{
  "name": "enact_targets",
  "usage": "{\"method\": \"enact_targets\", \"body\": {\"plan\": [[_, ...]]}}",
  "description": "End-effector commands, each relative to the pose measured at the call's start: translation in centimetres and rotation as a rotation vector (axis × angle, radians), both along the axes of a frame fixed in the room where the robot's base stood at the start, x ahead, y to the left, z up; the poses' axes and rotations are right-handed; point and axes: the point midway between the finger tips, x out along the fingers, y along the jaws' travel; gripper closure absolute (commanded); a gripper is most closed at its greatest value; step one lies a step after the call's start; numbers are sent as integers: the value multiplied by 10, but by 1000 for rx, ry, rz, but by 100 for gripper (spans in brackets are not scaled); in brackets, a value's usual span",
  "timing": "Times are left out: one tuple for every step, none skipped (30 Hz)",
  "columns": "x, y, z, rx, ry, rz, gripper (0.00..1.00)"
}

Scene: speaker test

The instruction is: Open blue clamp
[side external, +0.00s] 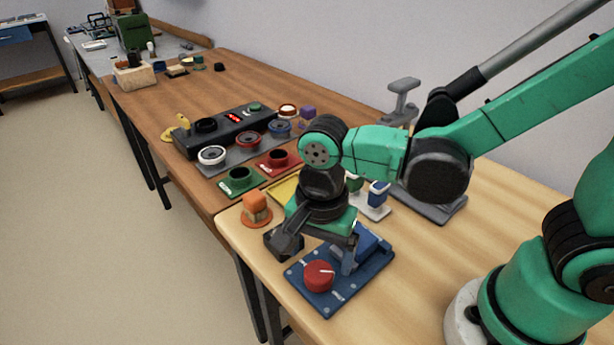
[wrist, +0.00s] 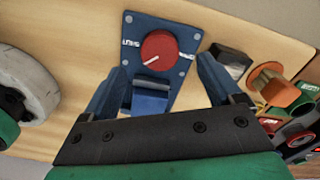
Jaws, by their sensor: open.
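The blue clamp (side external: 352,292) lies on the light wooden table, a blue plate with a red round knob (side external: 319,276) near its front end and a blue raised block behind the knob. In the wrist view the clamp (wrist: 137,32) shows its red knob (wrist: 158,47) with a white pointer line, between printed labels too small to read fully. My gripper (side external: 318,252) is over the clamp, pointing down, and hides part of it. In the wrist view my gripper (wrist: 160,75) is open, its fingers on either side of the blue block, with nothing visibly held.
An orange knob on an orange base (side external: 256,210) stands left of my gripper. Green (side external: 240,180) and red (side external: 279,162) fixtures and a black box with a red display (side external: 228,128) lie farther back. A grey stand (side external: 430,207) is behind. Bare tabletop lies right of the clamp.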

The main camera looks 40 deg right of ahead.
Motion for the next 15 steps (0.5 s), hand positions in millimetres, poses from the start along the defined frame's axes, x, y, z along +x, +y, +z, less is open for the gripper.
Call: {"method": "enact_targets", "body": {"plan": [[0,0,-6,0,-1,0,15],[0,0,-9,0,-1,0,15],[0,0,-14,1,-2,1,15],[0,0,-17,1,-2,1,15],[0,0,-20,1,-2,1,15],[1,0,-24,1,-2,1,15],[1,0,-27,1,-3,1,15],[1,0,-29,1,-3,1,15],[1,0,-33,1,-3,2,15],[1,0,-35,1,-3,2,15],[1,0,-37,1,-3,2,15],[1,-1,-39,1,-3,2,15],[0,-1,-40,2,-4,2,15],[0,-1,-41,2,-4,2,15],[0,-1,-42,2,-4,2,15]]}}
